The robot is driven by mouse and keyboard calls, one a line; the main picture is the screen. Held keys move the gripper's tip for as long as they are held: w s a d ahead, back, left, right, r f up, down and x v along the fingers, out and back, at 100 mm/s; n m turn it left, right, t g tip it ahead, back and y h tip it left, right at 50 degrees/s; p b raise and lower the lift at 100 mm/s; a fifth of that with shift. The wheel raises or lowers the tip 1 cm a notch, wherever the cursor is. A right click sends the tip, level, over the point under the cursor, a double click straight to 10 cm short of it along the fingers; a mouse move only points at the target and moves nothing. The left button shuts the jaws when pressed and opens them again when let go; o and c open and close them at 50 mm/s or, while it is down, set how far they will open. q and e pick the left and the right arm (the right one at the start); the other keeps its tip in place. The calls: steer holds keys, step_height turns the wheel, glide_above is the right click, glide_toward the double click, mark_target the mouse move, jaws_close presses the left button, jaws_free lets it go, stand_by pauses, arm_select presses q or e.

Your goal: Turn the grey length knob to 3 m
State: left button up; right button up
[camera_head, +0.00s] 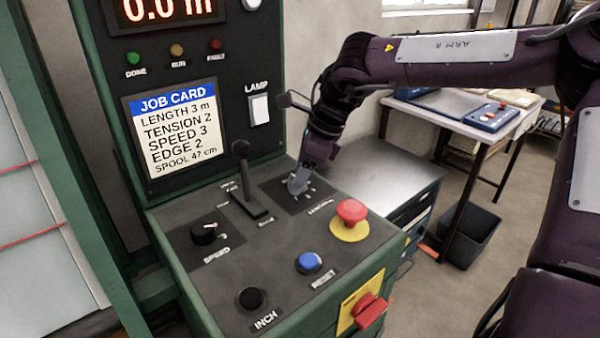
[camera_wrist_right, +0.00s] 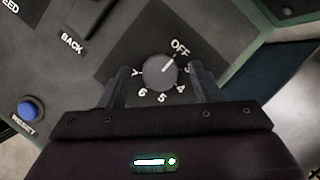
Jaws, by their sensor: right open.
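The grey length knob (camera_wrist_right: 159,73) is a round dial on a dark plate, seen in the right wrist view. Its white pointer line aims up and right toward OFF. The numbers 4, 5 and 6 show clearly around it; others are partly covered by the fingers. My right gripper (camera_head: 298,184) is open and low over the panel's far right dial plate. In the wrist view its fingers stand on either side of the knob; I cannot tell whether they touch it. In the head view the gripper largely hides the knob. My left gripper is not in view.
The job card (camera_head: 175,130) reads LENGTH 3 m; the display (camera_head: 165,10) reads 0.0 m. Near the gripper stand a black lever (camera_head: 243,175), a red mushroom button (camera_head: 351,212) and a blue reset button (camera_head: 308,262). The speed knob (camera_head: 204,233) is at left.

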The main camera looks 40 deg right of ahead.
steer(key=shift+a+f, duration=0.1)
steer(key=shift+f, duration=0.1)
steer(key=shift+c, duration=0.5)
steer(key=c, duration=0.9)
